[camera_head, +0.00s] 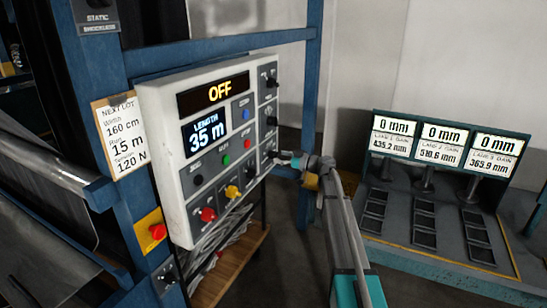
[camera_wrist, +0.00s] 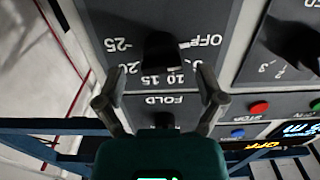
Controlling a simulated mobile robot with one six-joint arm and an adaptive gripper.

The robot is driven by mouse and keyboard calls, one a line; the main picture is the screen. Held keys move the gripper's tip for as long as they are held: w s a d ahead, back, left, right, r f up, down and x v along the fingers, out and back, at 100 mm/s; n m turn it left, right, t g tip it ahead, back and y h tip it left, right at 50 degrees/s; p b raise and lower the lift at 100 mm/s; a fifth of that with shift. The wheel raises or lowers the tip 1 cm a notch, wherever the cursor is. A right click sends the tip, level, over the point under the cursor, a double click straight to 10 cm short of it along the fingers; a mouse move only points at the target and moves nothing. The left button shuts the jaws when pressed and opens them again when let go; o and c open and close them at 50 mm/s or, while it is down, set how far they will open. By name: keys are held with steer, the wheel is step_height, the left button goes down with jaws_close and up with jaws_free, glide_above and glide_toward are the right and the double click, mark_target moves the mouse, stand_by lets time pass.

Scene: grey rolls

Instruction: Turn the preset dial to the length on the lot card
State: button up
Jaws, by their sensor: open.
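The lot card (camera_head: 120,135) hangs left of the white control panel (camera_head: 180,215); it reads "NEXT LOT", 160 cm, 15 m, 120 N. The panel's length display (camera_head: 205,137) reads 35 m; the one above it (camera_head: 220,93) reads OFF. In the wrist view a black dial knob (camera_wrist: 160,50) sits on a grey plate marked, upside down, OFF, 10, 15, 20 and 25. In the head view my gripper (camera_head: 289,158) is at the panel's lower right.
A small knob (camera_wrist: 163,120) under a "FOLD" label shows between my fingers. A red emergency button (camera_head: 157,231) is on the blue post. A bench (camera_head: 430,255) with three displays reading 0 mm stands right.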

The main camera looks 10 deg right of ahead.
steer(key=shift+x, duration=1.1)
